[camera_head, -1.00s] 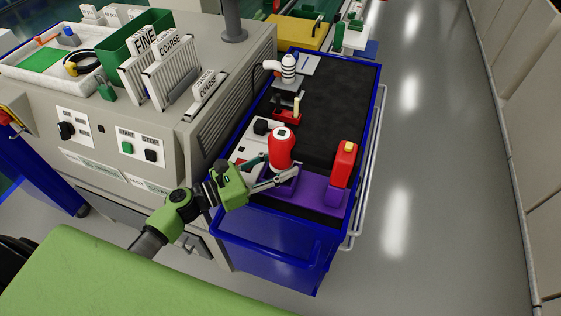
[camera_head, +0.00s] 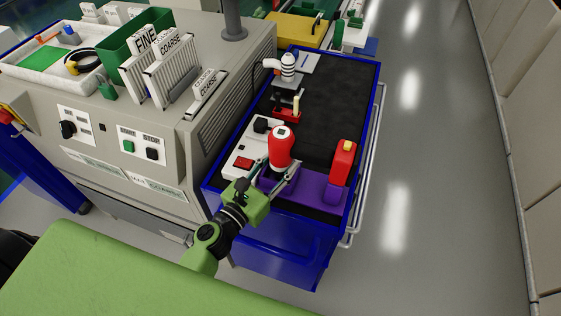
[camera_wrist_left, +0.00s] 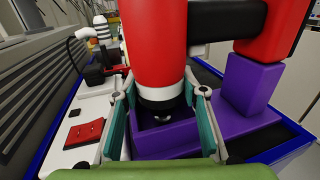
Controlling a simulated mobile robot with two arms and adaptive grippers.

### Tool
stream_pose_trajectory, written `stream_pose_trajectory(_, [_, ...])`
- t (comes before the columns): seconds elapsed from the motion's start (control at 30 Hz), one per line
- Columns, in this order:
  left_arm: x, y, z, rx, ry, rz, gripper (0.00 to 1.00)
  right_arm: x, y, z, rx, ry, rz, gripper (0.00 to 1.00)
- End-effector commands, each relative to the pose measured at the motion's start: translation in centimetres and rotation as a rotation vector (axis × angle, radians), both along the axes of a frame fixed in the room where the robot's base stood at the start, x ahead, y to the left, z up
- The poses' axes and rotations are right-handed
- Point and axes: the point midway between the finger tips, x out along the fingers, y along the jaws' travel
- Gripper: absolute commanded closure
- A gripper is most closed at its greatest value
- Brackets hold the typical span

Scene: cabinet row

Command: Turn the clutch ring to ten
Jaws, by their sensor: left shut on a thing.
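A red drill (camera_head: 282,143) stands nose down in a purple cradle (camera_head: 314,188) on the blue cart. In the left wrist view, the drill body (camera_wrist_left: 157,40) ends in a white band (camera_wrist_left: 160,91) above a dark clutch ring (camera_wrist_left: 161,103). My left gripper (camera_head: 277,176) reaches in from the front. Its teal finger pads, seen in the left wrist view (camera_wrist_left: 162,118), are on either side of the ring, shut on it. The ring's marks cannot be read. The drill's red end block with a yellow button (camera_head: 347,147) rises at the cradle's right. My right gripper is not in view.
A white panel with a red switch (camera_head: 243,163) lies left of the cradle. Further back are a small red tray (camera_head: 287,114) and a striped nozzle (camera_head: 288,64). The dark cart mat (camera_head: 336,100) is mostly clear. A grey cabinet (camera_head: 100,135) stands at left.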

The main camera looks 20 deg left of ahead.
Motion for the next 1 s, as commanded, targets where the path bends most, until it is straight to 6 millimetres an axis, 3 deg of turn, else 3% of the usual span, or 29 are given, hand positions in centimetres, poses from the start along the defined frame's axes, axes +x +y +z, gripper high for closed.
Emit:
stream_pose_trajectory(0.3, [0.0,0.0,0.1,0.001,-0.003,0.002,0.82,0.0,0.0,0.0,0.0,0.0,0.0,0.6])
stream_pose_trajectory(0.33, [0.0,0.0,0.1,0.001,-0.003,0.002,0.58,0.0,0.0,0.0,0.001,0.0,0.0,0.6])
stream_pose_trajectory(0.4, [0.0,0.0,0.1,0.001,-0.003,0.002,0.43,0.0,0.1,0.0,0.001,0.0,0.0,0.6])
stream_pose_trajectory(0.77, [-0.1,0.1,0.0,0.0,0.0,0.001,0.43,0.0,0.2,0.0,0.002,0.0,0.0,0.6])
stream_pose_trajectory(1.0, [-3.0,0.9,-0.1,-0.001,0.002,0.003,0.43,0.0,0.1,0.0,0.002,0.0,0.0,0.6])
